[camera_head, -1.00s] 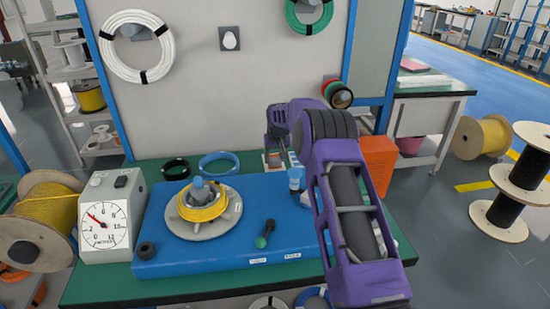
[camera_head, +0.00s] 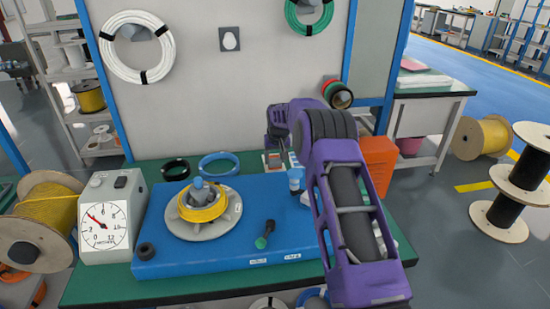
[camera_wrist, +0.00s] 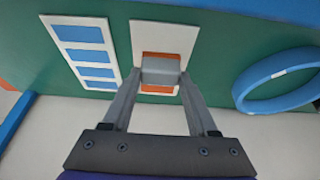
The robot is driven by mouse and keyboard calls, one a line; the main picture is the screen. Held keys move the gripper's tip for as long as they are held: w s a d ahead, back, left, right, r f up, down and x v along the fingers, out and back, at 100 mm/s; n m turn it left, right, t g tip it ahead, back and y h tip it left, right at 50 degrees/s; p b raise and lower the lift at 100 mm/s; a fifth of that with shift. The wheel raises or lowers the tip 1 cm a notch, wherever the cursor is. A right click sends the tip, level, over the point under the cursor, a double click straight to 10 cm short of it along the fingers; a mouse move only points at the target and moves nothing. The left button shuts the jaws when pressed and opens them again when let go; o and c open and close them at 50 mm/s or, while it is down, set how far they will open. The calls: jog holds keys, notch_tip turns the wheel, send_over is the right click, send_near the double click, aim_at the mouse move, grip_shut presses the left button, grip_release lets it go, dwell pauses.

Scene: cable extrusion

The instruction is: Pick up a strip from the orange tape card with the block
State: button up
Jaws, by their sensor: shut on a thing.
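The orange tape card (camera_wrist: 188,41) is a white card with orange tape on the green bench top; it shows small behind the blue board in the head view. My gripper (camera_wrist: 160,76) is shut on a small grey block (camera_wrist: 160,70) between its fingertips. The block is over the card and hides the middle of it. Orange shows beyond the block and on its near side. I cannot tell whether the block touches the tape.
A white card with several blue strips (camera_wrist: 85,57) lies beside the orange card. A blue ring (camera_wrist: 243,90) lies on the other side. The blue board (camera_head: 215,255) holds a yellow cable coil (camera_head: 203,212). An orange bin (camera_head: 379,160) stands right of my arm.

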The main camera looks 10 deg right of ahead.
jog(key=shift+w+r+p, duration=0.1)
jog(key=shift+r+p, duration=1.65)
jog(key=shift+r, duration=2.1)
